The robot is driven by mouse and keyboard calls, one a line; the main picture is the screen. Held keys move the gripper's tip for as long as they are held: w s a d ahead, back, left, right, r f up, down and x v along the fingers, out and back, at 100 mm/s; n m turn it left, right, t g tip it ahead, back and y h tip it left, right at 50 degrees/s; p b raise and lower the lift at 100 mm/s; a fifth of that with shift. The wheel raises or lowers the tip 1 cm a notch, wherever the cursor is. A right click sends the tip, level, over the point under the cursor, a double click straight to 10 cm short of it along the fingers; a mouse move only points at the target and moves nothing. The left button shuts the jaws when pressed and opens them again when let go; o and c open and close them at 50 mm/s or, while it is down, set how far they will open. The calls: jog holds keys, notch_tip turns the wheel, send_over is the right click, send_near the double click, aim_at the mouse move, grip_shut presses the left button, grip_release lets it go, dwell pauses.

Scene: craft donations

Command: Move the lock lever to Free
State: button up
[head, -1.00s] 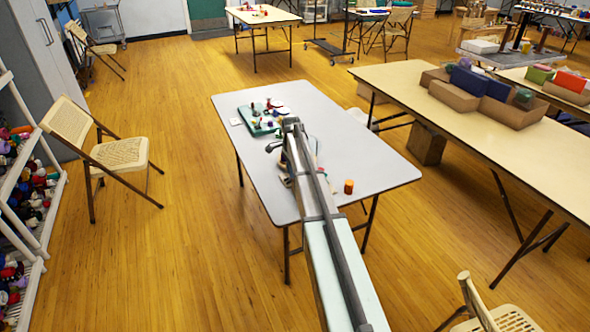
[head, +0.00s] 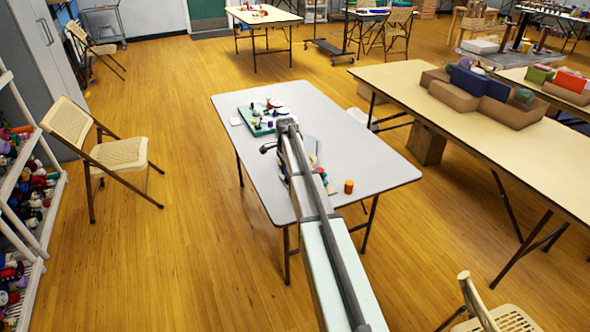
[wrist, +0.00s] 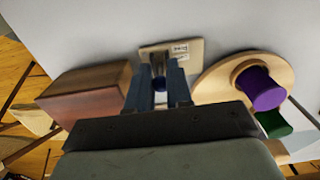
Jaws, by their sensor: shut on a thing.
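A small tan plate (wrist: 192,58) with white printed labels lies on the grey table in the wrist view; the label text is too small to read. The lock lever (wrist: 158,70) shows only as a small dark part over the plate's left side, between my fingertips. My gripper (wrist: 159,84) is shut on it, and the blue fingers hide most of it. Which label the lever points to cannot be told. In the head view my own arm covers the gripper and the lever.
A brown wooden block (wrist: 88,95) stands close left of my fingers. A round wooden board with a purple spool (wrist: 260,90) is close right, with a green spool (wrist: 274,123) beside it. An orange cylinder (head: 349,186) stands near the table's (head: 375,165) right corner.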

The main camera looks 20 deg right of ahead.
jog(key=shift+a, duration=0.2)
jog(key=shift+a+f, duration=0.25)
jog(key=shift+a, duration=0.45)
jog(key=o, duration=0.7)
jog(key=shift+r, duration=0.1)
jog(key=shift+r, duration=3.65)
